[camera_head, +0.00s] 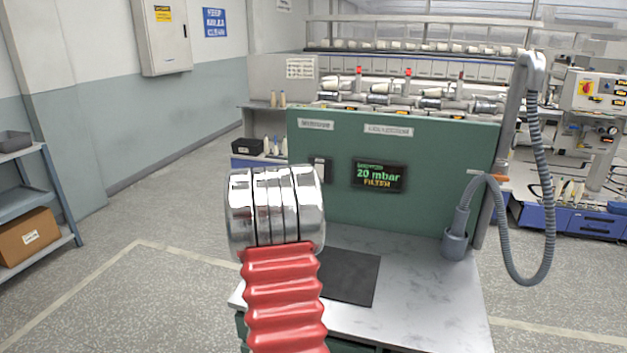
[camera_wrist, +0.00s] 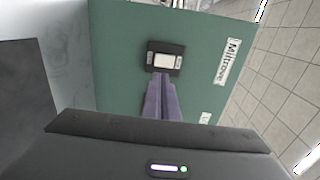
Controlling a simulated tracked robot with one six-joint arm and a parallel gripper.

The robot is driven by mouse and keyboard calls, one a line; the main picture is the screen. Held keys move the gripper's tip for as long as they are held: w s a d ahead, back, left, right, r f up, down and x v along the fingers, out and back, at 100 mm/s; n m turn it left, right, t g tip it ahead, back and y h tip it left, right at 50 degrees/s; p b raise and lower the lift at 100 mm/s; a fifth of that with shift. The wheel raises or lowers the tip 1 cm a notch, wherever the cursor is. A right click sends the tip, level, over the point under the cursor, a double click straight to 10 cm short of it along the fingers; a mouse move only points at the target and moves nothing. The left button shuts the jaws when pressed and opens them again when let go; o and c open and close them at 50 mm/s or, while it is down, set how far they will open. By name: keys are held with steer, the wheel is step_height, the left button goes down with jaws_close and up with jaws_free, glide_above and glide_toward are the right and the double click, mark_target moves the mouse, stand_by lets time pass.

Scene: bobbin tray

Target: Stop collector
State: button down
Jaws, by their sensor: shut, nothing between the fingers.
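The switch (camera_head: 320,169) is a small dark plate with a pale rocker on the green panel (camera_head: 430,205) of the collector bench. In the wrist view the switch (camera_wrist: 165,60) shows its white rocker between two small labels. My gripper (camera_wrist: 166,78) is shut and empty, its fingertips overlapping the lower edge of the switch plate in the picture. I cannot tell whether they touch it. In the head view my gripper is hidden behind my arm. The display (camera_head: 379,175) to the right of the switch is lit and reads "20 mbar" and "FILTER".
A grey hose (camera_head: 546,200) hangs in a loop at the bench's right side, by a grey nozzle (camera_head: 456,238). A dark mat (camera_head: 350,277) lies on the grey bench top (camera_head: 420,300). A textile machine stands behind. Open floor lies to the left.

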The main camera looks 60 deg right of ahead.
steer(key=w+d+f, duration=0.1)
steer(key=w+d, duration=0.1)
steer(key=d, duration=1)
steer(key=shift+d+f, duration=0.25)
steer(key=shift+d, duration=0.05)
steer(key=shift+d, duration=0.2)
steer(key=shift+a, duration=0.1)
steer(key=s+a+f, duration=0.2)
steer(key=a, duration=1.1)
steer(key=shift+a, duration=0.4)
steer(key=shift+s, duration=0.1)
stand_by(0.3)
